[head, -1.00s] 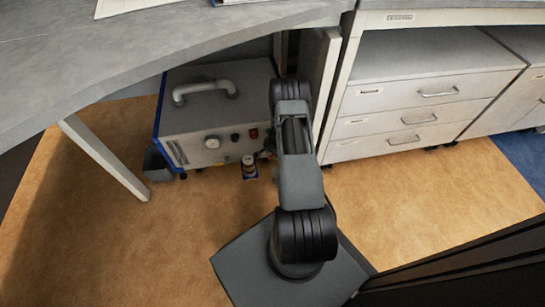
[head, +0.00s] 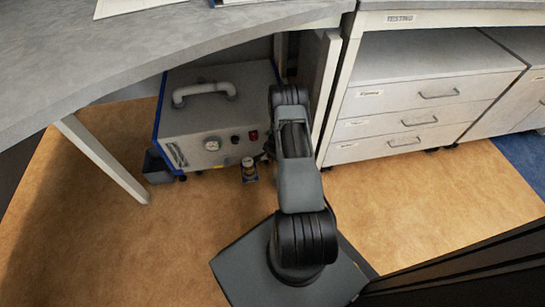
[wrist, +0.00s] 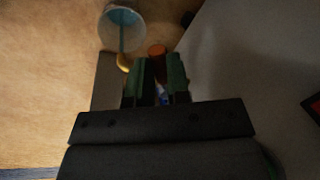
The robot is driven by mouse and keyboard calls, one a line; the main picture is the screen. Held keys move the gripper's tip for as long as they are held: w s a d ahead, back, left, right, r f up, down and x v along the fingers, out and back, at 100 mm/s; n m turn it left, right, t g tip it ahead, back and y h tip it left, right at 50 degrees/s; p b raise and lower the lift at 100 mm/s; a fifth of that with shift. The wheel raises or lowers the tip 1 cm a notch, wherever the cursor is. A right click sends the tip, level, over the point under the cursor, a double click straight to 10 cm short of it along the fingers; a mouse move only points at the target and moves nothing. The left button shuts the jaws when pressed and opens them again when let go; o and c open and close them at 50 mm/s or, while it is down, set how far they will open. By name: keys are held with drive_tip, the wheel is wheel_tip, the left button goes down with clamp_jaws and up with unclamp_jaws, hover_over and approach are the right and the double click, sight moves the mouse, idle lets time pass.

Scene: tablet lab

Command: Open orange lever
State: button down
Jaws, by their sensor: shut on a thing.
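In the wrist view, my gripper (wrist: 158,72) has two green-padded fingers closed on the orange lever (wrist: 157,50). The lever's rounded orange end shows between and just past the fingertips; the rest is hidden by the fingers. A brass-coloured fitting (wrist: 123,63) lies just left of the fingertips. In the head view, the grey machine (head: 215,115) with a handle, a gauge and a red switch stands under the bench. My arm hides the gripper and the lever there.
Drawers (head: 420,110) stand at the right. The orange-brown floor in front is clear.

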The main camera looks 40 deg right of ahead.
drive_tip(key=shift+s+b, duration=0.1)
drive_tip(key=shift+b, duration=0.2)
drive_tip(key=shift+s+d+n+g+y+b, duration=0.25)
drive_tip(key=shift+s+d+n+b, duration=0.2)
drive_tip(key=shift+n+b, duration=0.95)
drive_tip(key=shift+s+d+n+g+y+b, duration=0.15)
drive_tip(key=shift+s+d+n+y+b, duration=0.4)
drive_tip(key=shift+n, duration=1.5)
drive_tip(key=shift+s+d+n+g+b, duration=0.2)
drive_tip(key=shift+s+d+n+b, duration=0.1)
drive_tip(key=shift+n+b, duration=1.2)
drive_tip(key=shift+n, duration=0.35)
drive_tip(key=c, duration=1.1)
unclamp_jaws()
wheel_tip(320, 180, up, 14)
drive_tip(key=s+d+p, duration=0.1)
drive_tip(key=d+p, duration=0.1)
drive_tip(key=p, duration=0.4)
drive_tip(key=shift+d+f, duration=0.2)
drive_tip(key=shift+d, duration=0.05)
